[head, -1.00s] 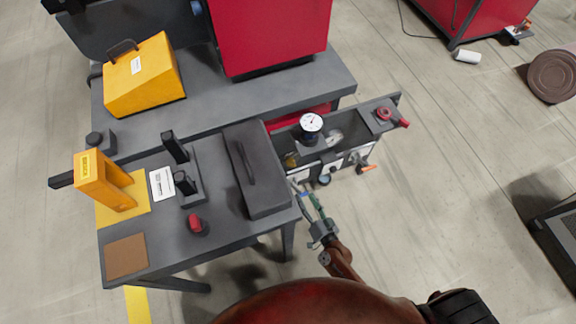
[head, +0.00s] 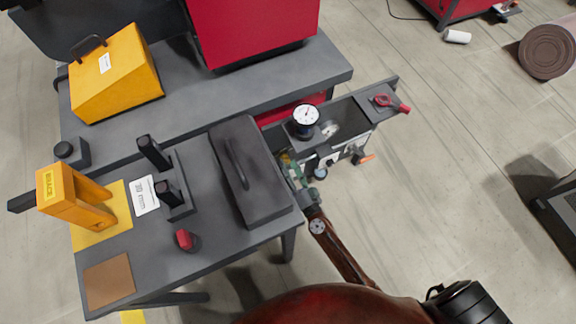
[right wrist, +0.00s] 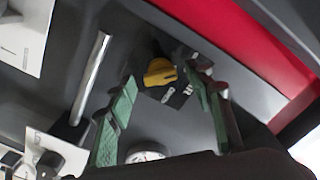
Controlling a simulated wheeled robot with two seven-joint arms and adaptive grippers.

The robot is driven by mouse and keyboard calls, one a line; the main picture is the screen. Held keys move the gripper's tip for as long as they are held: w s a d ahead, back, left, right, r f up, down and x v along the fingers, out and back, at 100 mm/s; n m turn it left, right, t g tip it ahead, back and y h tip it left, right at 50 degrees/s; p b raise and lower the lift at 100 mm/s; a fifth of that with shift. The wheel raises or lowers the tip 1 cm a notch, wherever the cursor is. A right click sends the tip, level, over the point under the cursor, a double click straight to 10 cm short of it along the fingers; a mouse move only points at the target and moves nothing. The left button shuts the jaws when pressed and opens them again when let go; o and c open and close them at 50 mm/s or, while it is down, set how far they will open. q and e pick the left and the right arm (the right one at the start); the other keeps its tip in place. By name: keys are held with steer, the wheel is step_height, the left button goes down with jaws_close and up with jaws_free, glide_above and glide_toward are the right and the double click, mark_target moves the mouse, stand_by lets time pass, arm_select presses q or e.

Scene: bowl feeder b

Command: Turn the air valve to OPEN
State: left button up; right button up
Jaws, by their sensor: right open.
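The air valve shows in the right wrist view as a yellow handle (right wrist: 158,72) on a dark panel. A small dark label with blurred lettering sits beside it; I cannot read the valve's setting. My right gripper (right wrist: 163,82) is open. Its two green-padded fingers stand on either side of the handle in that view, with no clear contact. In the head view my right gripper (head: 293,174) is at the front of the panel beside the table, and it largely hides the valve. My left gripper is not in view.
A dark lidded box (head: 249,172) lies on the table just left of the gripper.

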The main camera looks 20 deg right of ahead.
steer(key=shift+c, duration=0.2)
steer(key=c, duration=1.1)
